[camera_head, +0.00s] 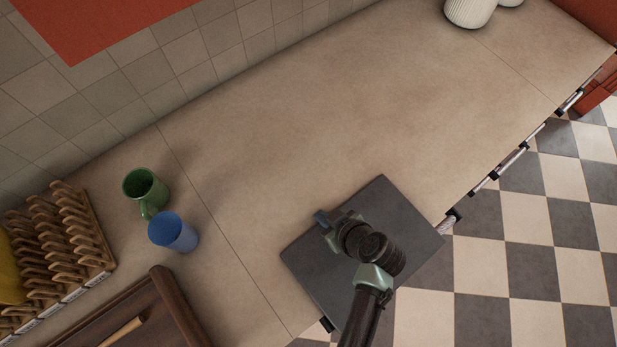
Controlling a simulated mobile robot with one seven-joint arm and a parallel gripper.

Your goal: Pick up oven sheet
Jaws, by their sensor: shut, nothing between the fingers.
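A dark grey, flat, roughly square sheet (388,205), which looks like the oven sheet, lies on the counter near its front edge. My gripper (321,218) is over the sheet's upper left part, close to its left edge. The gripper is shut and holds nothing. My arm comes in from the bottom and hides the middle and lower part of the sheet. I cannot tell from this view whether the fingertips touch the sheet.
A green mug (145,190) and a blue cup (173,232) stand to the left. A wooden rack (75,235) and a brown wooden tray (172,305) are at lower left. A white ribbed vessel (468,12) stands at the far end. The counter's middle (350,110) is clear.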

